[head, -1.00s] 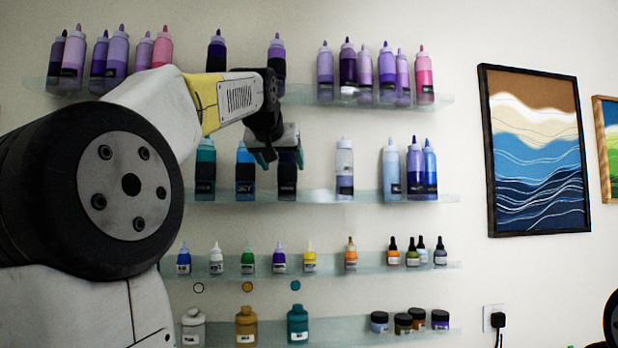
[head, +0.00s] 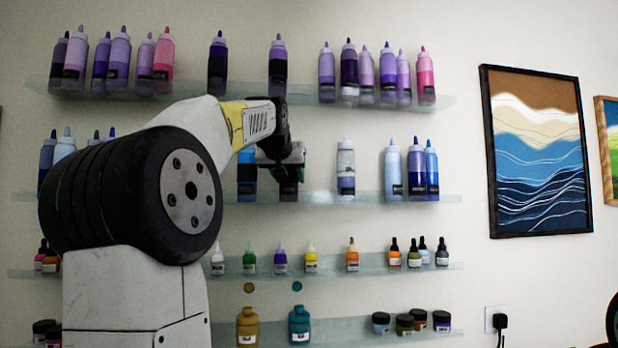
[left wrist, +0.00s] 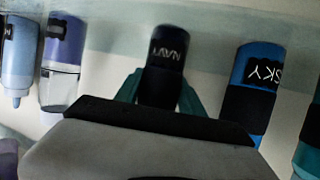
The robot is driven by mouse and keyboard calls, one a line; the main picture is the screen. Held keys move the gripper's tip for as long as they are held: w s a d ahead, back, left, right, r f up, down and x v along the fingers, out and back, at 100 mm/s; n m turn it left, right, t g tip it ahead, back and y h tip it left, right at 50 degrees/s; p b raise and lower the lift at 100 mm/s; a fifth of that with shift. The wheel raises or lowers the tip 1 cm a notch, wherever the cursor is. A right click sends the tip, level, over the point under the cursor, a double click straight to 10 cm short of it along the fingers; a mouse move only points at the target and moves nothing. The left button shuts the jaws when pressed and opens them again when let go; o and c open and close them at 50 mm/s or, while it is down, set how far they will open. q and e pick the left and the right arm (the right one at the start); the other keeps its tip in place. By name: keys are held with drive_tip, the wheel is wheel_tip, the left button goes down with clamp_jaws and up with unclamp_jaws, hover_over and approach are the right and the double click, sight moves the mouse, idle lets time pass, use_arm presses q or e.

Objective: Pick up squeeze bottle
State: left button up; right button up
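A dark squeeze bottle labelled NAVY (left wrist: 164,72) stands on the second shelf and appears upside down in the left wrist view. In the head view its lower part (head: 289,188) shows below my left gripper (head: 293,155), which hides its upper part. In the left wrist view the teal fingers of my left gripper (left wrist: 162,92) are open, one on each side of the bottle. I cannot tell whether they touch it. My right gripper is not in view.
A blue bottle labelled SKY (left wrist: 252,82) stands close beside the navy one. A pale bottle with a purple base (head: 346,168) stands on its other side with some gap. Glass shelves (head: 448,198) above and below hold more bottles. A framed picture (head: 537,150) hangs at right.

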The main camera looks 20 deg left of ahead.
use_arm(q)
clamp_jaws()
drive_tip(key=shift+r, duration=0.1)
drive_tip(key=shift+r, duration=1.75)
drive_tip(key=s+d+r, duration=0.1)
drive_tip(key=s+d, duration=0.2)
drive_tip(key=s, duration=1.2)
drive_tip(key=shift+s+d+r, duration=0.15)
drive_tip(key=shift+s+r, duration=0.05)
drive_tip(key=shift+s, duration=0.15)
drive_tip(key=shift+o, duration=0.6)
unclamp_jaws()
drive_tip(key=shift+c, duration=0.4)
